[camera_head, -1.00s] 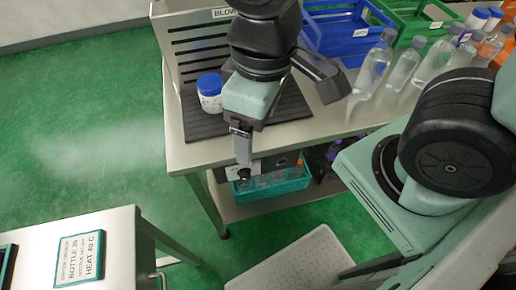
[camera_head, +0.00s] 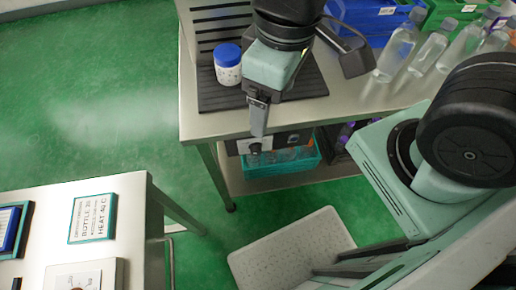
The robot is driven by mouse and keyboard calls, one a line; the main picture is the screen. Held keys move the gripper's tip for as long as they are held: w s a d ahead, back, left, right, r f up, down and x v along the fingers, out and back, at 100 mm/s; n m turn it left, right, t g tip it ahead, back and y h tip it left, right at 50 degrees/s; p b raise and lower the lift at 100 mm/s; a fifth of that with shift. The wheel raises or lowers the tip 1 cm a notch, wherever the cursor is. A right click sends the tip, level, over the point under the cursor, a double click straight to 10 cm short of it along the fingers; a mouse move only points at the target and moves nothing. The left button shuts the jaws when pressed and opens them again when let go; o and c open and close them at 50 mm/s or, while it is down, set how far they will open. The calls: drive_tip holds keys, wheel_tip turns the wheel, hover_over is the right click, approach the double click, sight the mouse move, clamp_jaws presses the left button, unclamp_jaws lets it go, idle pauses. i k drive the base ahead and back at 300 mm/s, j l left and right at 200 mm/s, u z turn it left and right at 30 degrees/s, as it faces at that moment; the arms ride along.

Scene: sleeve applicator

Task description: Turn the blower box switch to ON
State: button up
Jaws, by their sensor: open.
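The blower box (camera_head: 284,141) is a low box with a pale-and-dark front panel, tucked under the front edge of the steel table. Small dark knobs show on its front, one at the right (camera_head: 293,139) and one just below my fingertips (camera_head: 254,148). I cannot read which is the switch or its position. My gripper (camera_head: 257,131) points down in front of the table edge and overlaps the left part of the panel. It is open and holds nothing visible. Its fingers are seen nearly edge-on, and whether they touch a knob cannot be told.
On the steel table (camera_head: 196,122) a blue-lidded white jar (camera_head: 228,65) stands on a black ribbed mat. Clear bottles and crates stand at the right. A teal crate (camera_head: 282,164) sits on the shelf below. A side table with a sign (camera_head: 92,218) is at the lower left.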

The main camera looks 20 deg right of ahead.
sight(256, 148)
drive_tip(key=i, duration=0.35)
drive_tip(key=l+u, duration=0.5)
drive_tip(key=u, duration=0.4)
drive_tip(key=k+l+u, duration=0.2)
drive_tip(key=k, duration=0.3)
drive_tip(key=k+l+u, duration=0.2)
drive_tip(key=k, duration=0.3)
drive_tip(key=l, duration=0.1)
